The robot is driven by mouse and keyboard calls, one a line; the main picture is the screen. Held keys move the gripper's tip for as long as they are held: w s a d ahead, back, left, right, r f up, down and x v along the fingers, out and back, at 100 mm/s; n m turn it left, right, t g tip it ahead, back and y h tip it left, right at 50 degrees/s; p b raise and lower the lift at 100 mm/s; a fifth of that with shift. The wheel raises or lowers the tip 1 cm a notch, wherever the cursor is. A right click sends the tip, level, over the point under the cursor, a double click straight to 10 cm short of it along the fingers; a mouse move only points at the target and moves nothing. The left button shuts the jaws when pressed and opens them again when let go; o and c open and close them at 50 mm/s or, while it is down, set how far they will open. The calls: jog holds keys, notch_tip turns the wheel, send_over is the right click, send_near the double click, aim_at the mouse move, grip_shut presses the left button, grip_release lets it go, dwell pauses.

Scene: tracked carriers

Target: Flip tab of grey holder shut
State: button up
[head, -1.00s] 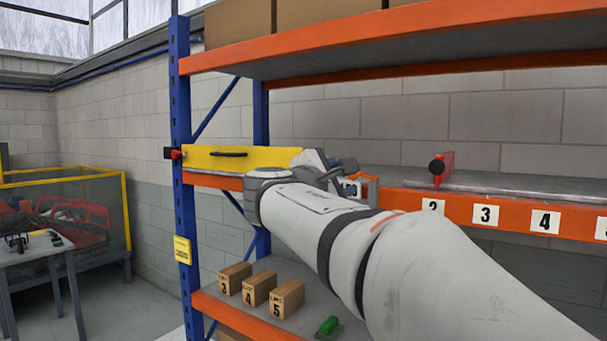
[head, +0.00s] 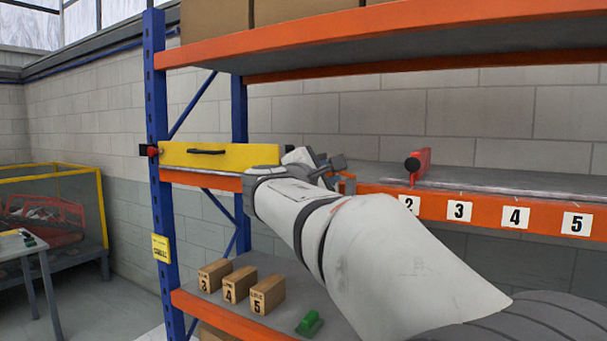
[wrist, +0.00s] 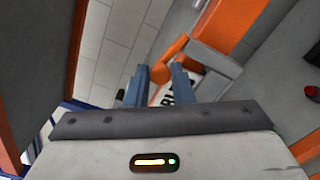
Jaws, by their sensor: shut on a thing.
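In the wrist view, the two blue-grey fingers of my gripper (wrist: 160,82) close around a small rounded orange piece, which looks like the tab (wrist: 160,72). An orange arm leads from it up to the right. The grey holder (wrist: 214,61) is a grey block just right of the fingers, against an orange beam. A white card with black lettering (wrist: 186,93) shows partly behind the right finger. In the head view my gripper (head: 335,170) is at the shelf's front beam; my forearm hides most of that spot, and the tab's angle cannot be told there.
A yellow panel with a black handle (head: 220,155) spans the shelf's left end. A red item with a black end (head: 418,166) stands on the shelf to the right. Numbered boxes (head: 238,286) and a green item (head: 309,323) sit on the lower shelf. The upper shelf (head: 400,45) is overhead.

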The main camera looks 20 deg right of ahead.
grip_shut()
jog(key=shift+f+n, duration=0.25)
jog(key=shift+n, duration=0.5)
jog(key=shift+f+n, duration=0.25)
jog(key=shift+n, duration=0.5)
jog(key=o, duration=0.7)
grip_release()
jog(key=shift+c, duration=0.2)
jog(key=b+v, duration=0.1)
jog(key=v, duration=0.6)
jog(key=shift+s+a+b, duration=0.2)
jog(key=shift+a+b, duration=0.15)
jog(key=shift+b, duration=0.05)
